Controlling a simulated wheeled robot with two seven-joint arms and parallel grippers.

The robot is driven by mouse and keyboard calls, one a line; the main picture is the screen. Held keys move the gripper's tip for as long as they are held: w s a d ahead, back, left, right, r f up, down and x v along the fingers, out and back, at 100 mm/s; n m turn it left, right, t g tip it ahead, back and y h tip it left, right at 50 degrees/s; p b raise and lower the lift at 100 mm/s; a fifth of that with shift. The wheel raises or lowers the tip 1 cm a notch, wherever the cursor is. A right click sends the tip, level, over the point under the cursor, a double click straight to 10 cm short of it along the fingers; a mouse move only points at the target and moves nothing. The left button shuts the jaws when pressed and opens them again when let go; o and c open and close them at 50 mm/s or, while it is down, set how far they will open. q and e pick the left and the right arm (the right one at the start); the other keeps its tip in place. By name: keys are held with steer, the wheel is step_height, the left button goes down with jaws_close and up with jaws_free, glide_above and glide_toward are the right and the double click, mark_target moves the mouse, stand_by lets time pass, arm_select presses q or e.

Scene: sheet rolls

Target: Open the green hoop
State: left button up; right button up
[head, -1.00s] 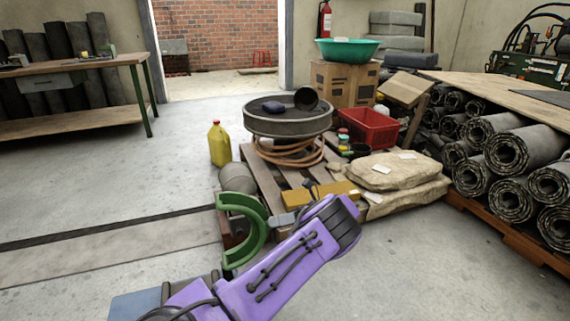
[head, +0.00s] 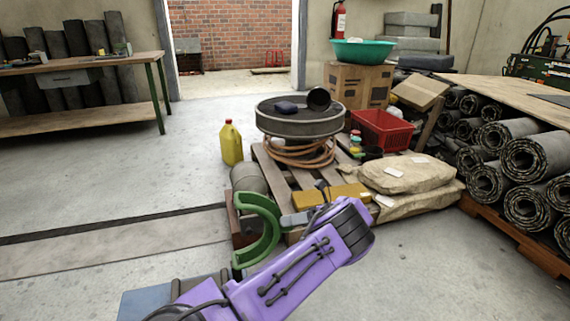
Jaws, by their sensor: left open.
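The green hoop (head: 272,234) stands near the front left end of the pallet, in the lower middle of the head view. It shows as a thick C-shaped band with its hollow side facing left. My purple left arm rises from the bottom edge, and its dark wrist is right of the hoop. My left gripper (head: 293,219) shows as a short grey part at the hoop's right side. It is open; the wrist partly hides it, and I cannot tell whether it touches the hoop. My right gripper is not in view.
Behind the hoop is a wooden pallet (head: 272,178) with a round grey tub (head: 298,126), coiled hose, yellow blocks and tan sacks (head: 405,175). A yellow jug (head: 231,143) stands left of it. Dark sheet rolls (head: 530,158) are stacked at right. The floor at left is mostly clear.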

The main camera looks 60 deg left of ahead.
arm_select(q)
step_height(320, 180, up, 3)
steer(key=shift+f+p, duration=0.1)
steer(key=shift+p, duration=0.3)
steer(key=s+d+r+p, duration=0.7)
steer(key=s+d+r, duration=0.1)
steer(key=d, duration=0.3)
steer(key=shift+s+r+p, duration=0.35)
steer(key=shift+s+r, duration=0.05)
steer(key=shift+r, duration=0.3)
